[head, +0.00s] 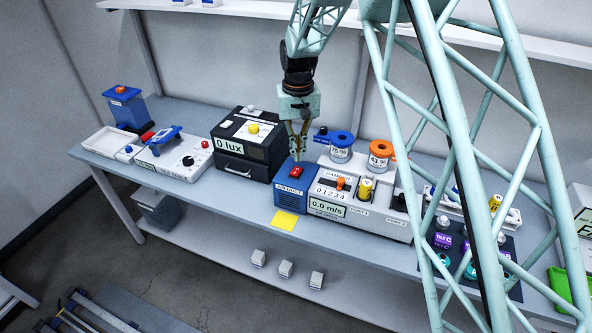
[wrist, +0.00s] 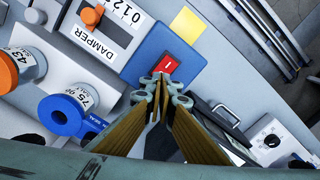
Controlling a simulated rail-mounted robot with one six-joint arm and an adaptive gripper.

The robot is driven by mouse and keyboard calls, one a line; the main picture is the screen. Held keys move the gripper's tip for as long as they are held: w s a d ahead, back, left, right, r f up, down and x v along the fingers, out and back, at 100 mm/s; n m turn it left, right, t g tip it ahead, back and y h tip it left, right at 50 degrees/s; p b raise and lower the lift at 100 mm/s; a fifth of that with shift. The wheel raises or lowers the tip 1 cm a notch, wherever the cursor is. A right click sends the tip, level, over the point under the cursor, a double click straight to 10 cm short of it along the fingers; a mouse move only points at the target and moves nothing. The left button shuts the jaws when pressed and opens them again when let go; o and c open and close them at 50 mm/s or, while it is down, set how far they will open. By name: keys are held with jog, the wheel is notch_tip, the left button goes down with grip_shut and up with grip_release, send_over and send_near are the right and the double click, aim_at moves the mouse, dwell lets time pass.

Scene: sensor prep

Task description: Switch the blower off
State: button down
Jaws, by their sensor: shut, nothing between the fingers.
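The blower is a blue box (head: 287,196) labelled AIR DUCT on the bench, with a red rocker switch (head: 296,171) on its top. The wrist view also shows the blue box (wrist: 143,55) and the red switch (wrist: 166,65), which bears a white mark. My gripper (head: 298,156) points down just over the switch, its fingers shut and empty. In the wrist view my gripper's tips (wrist: 162,80) lie right at the switch's near edge; I cannot tell whether they touch it. The display (head: 326,208) beside the box reads 0.0 m/s.
A white damper unit with an orange knob (head: 341,183) adjoins the box on the right. Blue (head: 341,147) and orange-topped (head: 379,154) jars stand behind it. A black 0 lux box (head: 248,145) stands left. A yellow note (head: 285,221) lies in front.

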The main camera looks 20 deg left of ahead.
jog(key=shift+r+p, duration=0.4)
jog(key=shift+r, duration=0.75)
jog(key=shift+d, duration=0.1)
jog(key=s+d+r+m+t+b, duration=0.1)
jog(key=s+d+r+b, duration=0.1)
jog(key=s+d+r, duration=0.5)
jog(key=s+d+r+m+b, duration=0.1)
jog(key=s+d+r+b, duration=0.15)
jog(key=d+r, duration=0.75)
jog(key=s+d+r+t+b, duration=0.15)
jog(key=s+d+r, duration=0.4)
jog(key=d, duration=0.55)
jog(key=s+d+r+m+b, duration=0.2)
jog(key=s+d+r+b, duration=0.1)
jog(key=s+d, duration=1)
jog(key=s+d+f+b, duration=0.2)
jog(key=s+f, duration=0.1)
jog(key=s, duration=0.7)
jog(key=s+d+f+m+t+b, duration=0.1)
jog(key=s+d+f, duration=0.2)
jog(key=s, duration=0.7)
jog(key=shift+s+b, duration=0.2)
jog(key=shift+b, duration=0.15)
